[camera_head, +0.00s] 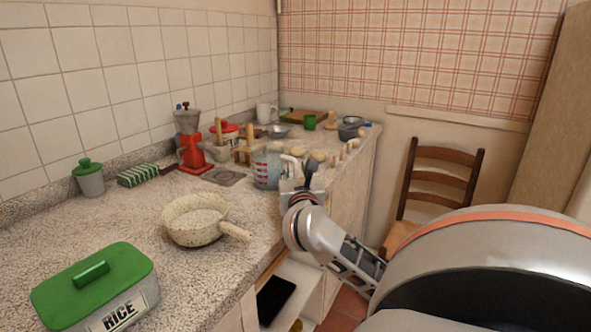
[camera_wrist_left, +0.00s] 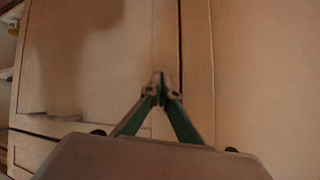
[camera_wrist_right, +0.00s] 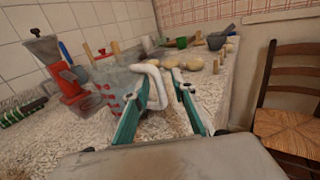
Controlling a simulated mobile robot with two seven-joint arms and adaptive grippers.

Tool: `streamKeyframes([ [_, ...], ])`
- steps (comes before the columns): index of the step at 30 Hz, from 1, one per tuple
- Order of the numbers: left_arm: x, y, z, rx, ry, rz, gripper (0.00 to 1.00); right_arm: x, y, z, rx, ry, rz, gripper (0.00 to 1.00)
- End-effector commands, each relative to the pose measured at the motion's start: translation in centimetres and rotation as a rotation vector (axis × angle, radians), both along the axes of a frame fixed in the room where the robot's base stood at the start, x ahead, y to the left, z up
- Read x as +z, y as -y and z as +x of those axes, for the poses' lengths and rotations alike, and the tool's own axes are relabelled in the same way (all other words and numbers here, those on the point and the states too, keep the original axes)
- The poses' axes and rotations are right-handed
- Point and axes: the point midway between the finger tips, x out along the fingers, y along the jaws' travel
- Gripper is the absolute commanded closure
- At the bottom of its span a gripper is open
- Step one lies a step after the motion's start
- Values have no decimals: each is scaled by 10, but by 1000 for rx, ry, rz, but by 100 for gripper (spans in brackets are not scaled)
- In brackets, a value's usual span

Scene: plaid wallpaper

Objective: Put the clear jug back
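The clear jug (camera_head: 266,168) with red markings and a white handle stands upright on the counter in the head view, right of the pan. In the right wrist view the jug (camera_wrist_right: 116,84) is just beyond my right gripper (camera_wrist_right: 166,84). My right gripper is open, its fingers apart, with the white handle (camera_wrist_right: 154,76) between them, nearer the left finger. Contact is unclear. In the head view my right gripper (camera_head: 300,178) partly covers the handle. My left gripper (camera_wrist_left: 161,82) is shut and empty in front of cabinet fronts, outside the head view.
A cream pan (camera_head: 194,220) and a green-lidded rice box (camera_head: 97,286) stand nearer on the counter (camera_head: 130,228). A red grinder (camera_head: 191,150) is left of the jug. Several round and peg-like pieces stand right of it. A wooden chair (camera_head: 436,180) is on the right.

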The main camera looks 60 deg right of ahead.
Motion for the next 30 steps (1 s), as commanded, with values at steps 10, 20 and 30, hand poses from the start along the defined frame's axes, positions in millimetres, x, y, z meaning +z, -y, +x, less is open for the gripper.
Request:
streamKeyframes([
  [10, 1, 1, 0, 8, 0, -5, 100, 4, -1, -1, 1, 2, 0, 75],
  [20, 3, -1, 0, 9, -1, -1, 100, 3, -47, -37, 2, 3, 5, 75],
  [30, 10, -8, -1, 14, -1, 13, 100, 6, -87, -70, -1, 7, 3, 75],
])
